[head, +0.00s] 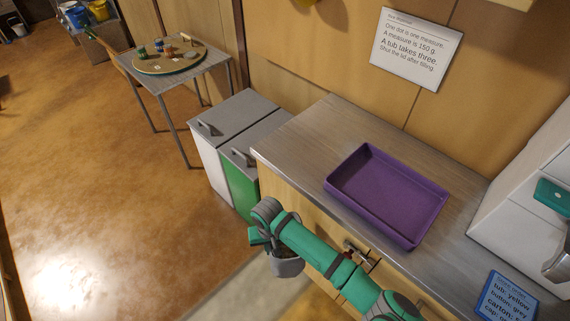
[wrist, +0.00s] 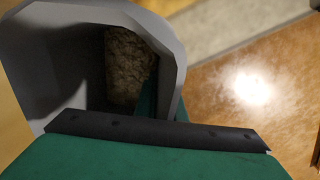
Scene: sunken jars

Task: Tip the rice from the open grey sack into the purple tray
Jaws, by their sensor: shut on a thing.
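The open grey sack (head: 287,265) hangs from my gripper (head: 268,243) in front of the counter, lower than its top and left of the tray. In the wrist view the sack (wrist: 60,65) shows its wide mouth, with pale brown grainy rice (wrist: 128,65) deep inside. My gripper (wrist: 160,112) is shut on the sack's near wall, and a green finger shows inside the mouth. The purple tray (head: 385,195) lies on the counter and looks empty. The sack's underside is mostly hidden.
The steel counter (head: 310,135) is clear left of the tray. A white machine (head: 530,200) and a blue card (head: 507,297) are on its right. White and green bins (head: 240,160) stand at its left end. A table (head: 185,75) stands farther off. A sign (head: 416,48) hangs on the wall.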

